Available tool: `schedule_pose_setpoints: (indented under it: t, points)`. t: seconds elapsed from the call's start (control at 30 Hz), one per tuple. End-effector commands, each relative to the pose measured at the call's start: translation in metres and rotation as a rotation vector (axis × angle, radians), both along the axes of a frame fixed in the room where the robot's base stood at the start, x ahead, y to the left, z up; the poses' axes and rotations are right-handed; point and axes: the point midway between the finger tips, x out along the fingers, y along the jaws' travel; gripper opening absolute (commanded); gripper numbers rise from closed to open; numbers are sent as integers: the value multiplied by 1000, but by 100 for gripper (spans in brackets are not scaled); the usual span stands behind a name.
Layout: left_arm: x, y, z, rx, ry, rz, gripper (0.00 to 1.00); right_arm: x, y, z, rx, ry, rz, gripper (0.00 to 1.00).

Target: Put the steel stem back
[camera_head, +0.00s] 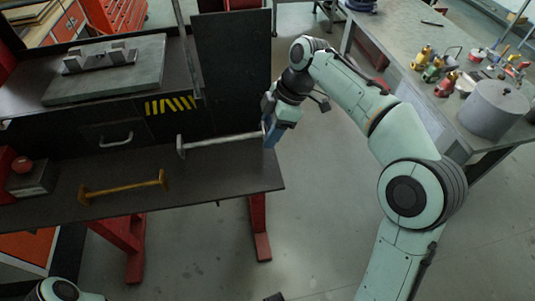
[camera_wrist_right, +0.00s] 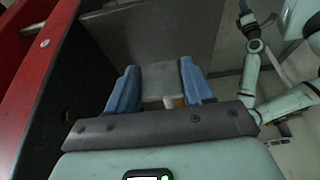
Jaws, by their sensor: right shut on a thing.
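The steel stem (camera_head: 222,140) is a grey bar with an end plate at its left end. It lies level along the dark bench in the head view, and I cannot tell whether it touches the top. My right gripper (camera_head: 271,132) is at its right end, by the bench's right edge. In the right wrist view the blue fingers of my right gripper (camera_wrist_right: 162,88) are shut on a grey block-like part of the steel stem (camera_wrist_right: 166,78). The fingers hide that end in the head view. My left gripper is out of view; only a piece of my left arm shows at the bottom left.
A brass-coloured stem (camera_head: 122,187) lies on the bench (camera_head: 230,172) in front. A grey slab (camera_head: 108,75) with metal blocks is at the back left. A red button box (camera_head: 25,174) stands at the left. A side table (camera_head: 410,62) with bottles and a grey cylinder is right.

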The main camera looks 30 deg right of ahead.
Motion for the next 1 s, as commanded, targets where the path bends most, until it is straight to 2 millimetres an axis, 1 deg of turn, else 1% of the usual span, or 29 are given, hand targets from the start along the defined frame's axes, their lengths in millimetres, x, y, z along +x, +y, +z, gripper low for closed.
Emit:
schedule_pose_setpoints:
  t: [0.03,0.1,0.33,0.53,0.63,0.83,0.87,0.9,0.93,1.0]
  points:
    - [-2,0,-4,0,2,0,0,-1,0,-12,2,1,-1,0]
    - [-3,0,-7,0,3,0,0,0,0,-22,2,-1,-2,0]
    - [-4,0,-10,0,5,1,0,0,0,-39,1,-3,-1,0]
    - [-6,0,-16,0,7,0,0,0,0,-69,2,-1,-2,0]
    - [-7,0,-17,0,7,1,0,0,0,-76,2,-3,-1,0]
    - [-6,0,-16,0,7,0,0,1,0,-76,1,-3,-1,0]
    - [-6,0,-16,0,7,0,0,0,0,-77,-1,0,-1,57]
    - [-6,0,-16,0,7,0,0,0,0,-77,-1,1,-1,70]
    - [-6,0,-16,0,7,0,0,0,0,-77,-1,1,-1,76]
    - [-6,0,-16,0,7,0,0,0,0,-77,-1,1,-1,76]
